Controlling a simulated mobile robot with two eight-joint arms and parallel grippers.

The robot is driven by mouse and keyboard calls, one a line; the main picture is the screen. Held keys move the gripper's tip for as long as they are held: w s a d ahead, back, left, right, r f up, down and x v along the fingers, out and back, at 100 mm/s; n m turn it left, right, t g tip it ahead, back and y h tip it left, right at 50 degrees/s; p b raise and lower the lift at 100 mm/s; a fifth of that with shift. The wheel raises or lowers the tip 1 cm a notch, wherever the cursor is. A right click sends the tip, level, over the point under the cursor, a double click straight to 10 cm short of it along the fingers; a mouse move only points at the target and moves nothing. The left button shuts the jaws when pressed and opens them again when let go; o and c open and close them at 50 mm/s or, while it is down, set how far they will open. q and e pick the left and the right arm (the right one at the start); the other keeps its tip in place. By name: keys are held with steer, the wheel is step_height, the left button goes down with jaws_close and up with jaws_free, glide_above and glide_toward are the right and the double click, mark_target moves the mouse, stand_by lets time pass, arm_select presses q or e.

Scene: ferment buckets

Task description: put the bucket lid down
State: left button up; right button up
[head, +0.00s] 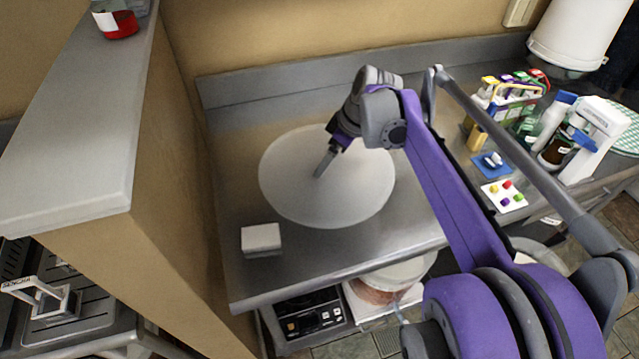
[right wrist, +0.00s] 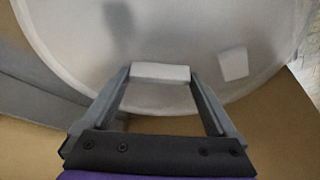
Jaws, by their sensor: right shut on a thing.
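The bucket lid (head: 290,195) is a large round, translucent whitish disc over the left part of the grey counter in the head view. It fills much of the right wrist view (right wrist: 180,35). My right gripper (head: 322,170) is over the lid's middle, pointing down. In the right wrist view its two fingers are shut on a small white block (right wrist: 160,73), apparently the lid's grip. I cannot tell whether the lid touches the counter or hangs just above it. My left gripper is not in view.
A small white box (head: 261,238) sits near the lid's front-left edge. A tan partition (head: 165,215) bounds the counter on the left. Bottles (head: 550,120), a colored-dot card (head: 503,196) and a white dispenser (head: 595,140) stand at the right. A bucket (head: 385,285) sits below the front edge.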

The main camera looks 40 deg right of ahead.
mark_target(332, 170)
steer(key=f, duration=0.4)
steer(key=shift+s+f, duration=0.15)
steer(key=shift+s, duration=0.15)
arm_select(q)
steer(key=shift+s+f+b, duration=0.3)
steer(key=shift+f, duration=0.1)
arm_select(e)
steer(key=shift+w+f, duration=0.1)
steer(key=shift+f, duration=1.95)
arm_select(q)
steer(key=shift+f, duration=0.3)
arm_select(e)
steer(key=shift+f, duration=0.45)
steer(key=o, duration=1.3)
steer(key=shift+f+b, duration=0.1)
steer(key=shift+b, duration=0.2)
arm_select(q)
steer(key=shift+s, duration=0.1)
